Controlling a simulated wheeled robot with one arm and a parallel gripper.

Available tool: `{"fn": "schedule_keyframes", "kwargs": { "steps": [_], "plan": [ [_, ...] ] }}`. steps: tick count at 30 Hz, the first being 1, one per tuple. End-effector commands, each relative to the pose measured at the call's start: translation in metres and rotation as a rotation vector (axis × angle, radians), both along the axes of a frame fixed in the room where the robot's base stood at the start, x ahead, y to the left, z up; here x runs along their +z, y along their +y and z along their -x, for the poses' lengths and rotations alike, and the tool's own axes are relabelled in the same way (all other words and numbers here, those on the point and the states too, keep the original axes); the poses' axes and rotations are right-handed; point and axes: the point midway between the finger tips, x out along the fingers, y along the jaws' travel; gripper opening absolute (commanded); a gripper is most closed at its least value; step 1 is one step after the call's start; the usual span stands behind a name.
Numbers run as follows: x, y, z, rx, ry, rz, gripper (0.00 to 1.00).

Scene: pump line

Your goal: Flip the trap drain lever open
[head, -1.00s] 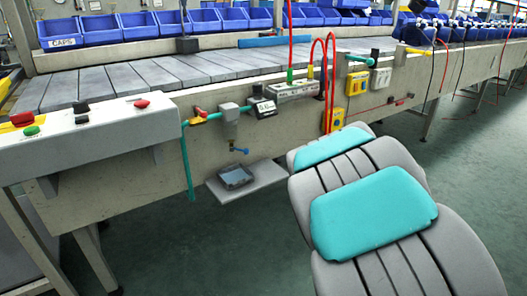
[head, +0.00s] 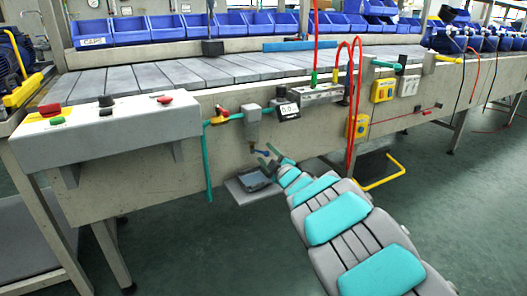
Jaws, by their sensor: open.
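The grey trap (head: 253,115) hangs on the front panel of the bench, on the teal air line. Below it is the small drain lever (head: 260,152), blue at its tip, pointing right. My gripper (head: 268,158) is open, with its dark fingers close to the lever's blue end. They overlap it in the picture. I cannot tell whether they touch it or stand around it. Part of the lever is hard to make out behind the fingers.
A dark tray (head: 255,182) sits on a pale shelf (head: 236,192) below the trap. A gauge box (head: 287,109) is just right of the trap. Red hoses (head: 350,90) loop down at the right. A yellow bent rail (head: 385,180) juts out low at the right.

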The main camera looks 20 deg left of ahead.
Motion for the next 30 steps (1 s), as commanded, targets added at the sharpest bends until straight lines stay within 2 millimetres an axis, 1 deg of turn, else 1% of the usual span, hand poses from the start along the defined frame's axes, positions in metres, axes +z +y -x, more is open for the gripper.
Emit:
{"fn": "schedule_keyframes", "kwargs": {
  "steps": [3,10,15,23,30],
  "plan": [
    [0.0,0.009,-0.011,-0.001,0.0,-0.003,0.57],
    [0.0,0.022,-0.024,-0.003,0.001,-0.002,0.57],
    [0.001,0.026,-0.028,-0.004,0.001,-0.001,0.57],
    [0.001,0.026,-0.028,-0.004,0.0,0.0,0.57],
    [0.0,0.026,-0.028,-0.004,0.0,0.0,0.31]
  ]
}}
